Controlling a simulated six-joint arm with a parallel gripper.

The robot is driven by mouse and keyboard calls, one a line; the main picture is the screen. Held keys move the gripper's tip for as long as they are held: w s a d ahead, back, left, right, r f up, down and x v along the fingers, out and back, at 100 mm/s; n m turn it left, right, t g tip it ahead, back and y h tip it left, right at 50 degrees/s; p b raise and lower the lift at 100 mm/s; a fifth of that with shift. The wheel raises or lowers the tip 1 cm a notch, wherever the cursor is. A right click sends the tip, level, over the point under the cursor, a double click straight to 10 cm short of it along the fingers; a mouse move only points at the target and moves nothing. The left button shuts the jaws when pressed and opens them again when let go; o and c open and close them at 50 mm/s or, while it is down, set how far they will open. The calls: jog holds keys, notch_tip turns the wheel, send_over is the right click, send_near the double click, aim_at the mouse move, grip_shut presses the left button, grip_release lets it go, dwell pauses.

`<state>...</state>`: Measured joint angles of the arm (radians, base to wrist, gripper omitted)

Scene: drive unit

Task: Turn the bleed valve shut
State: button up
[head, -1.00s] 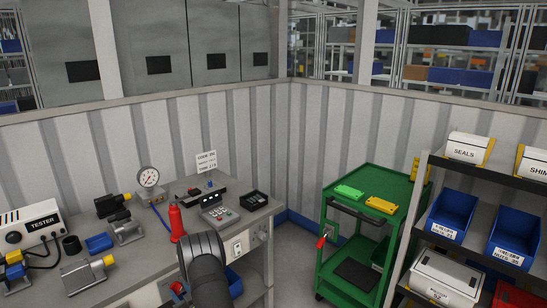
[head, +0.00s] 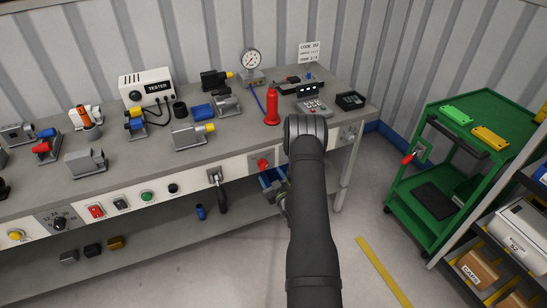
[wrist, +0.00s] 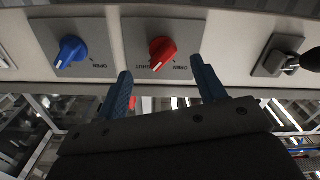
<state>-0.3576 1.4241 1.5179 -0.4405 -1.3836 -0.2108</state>
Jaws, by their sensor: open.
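The red knob also shows in the head view (head: 263,163); the blue one is hidden there. My gripper (wrist: 161,68) is open and empty, its blue fingers spread in front of the plate, with the red knob between them in the picture. Contact is not visible. My gripper (head: 270,182) is partly hidden by my arm in the head view.
A black-handled lever (head: 221,190) is beside the red knob. The bench (head: 140,175) carries a tester (head: 146,87), a gauge (head: 250,62), a red bottle (head: 272,108) and several valve bodies. A green cart (head: 450,140) stands right. Floor between is clear.

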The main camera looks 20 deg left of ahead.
aim_at(265, 168)
jog(key=s+d+n, duration=0.7)
jog(key=s+d, duration=0.1)
jog(key=s, duration=0.1)
jog(key=x, duration=1.7)
jog(key=shift+w, duration=0.2)
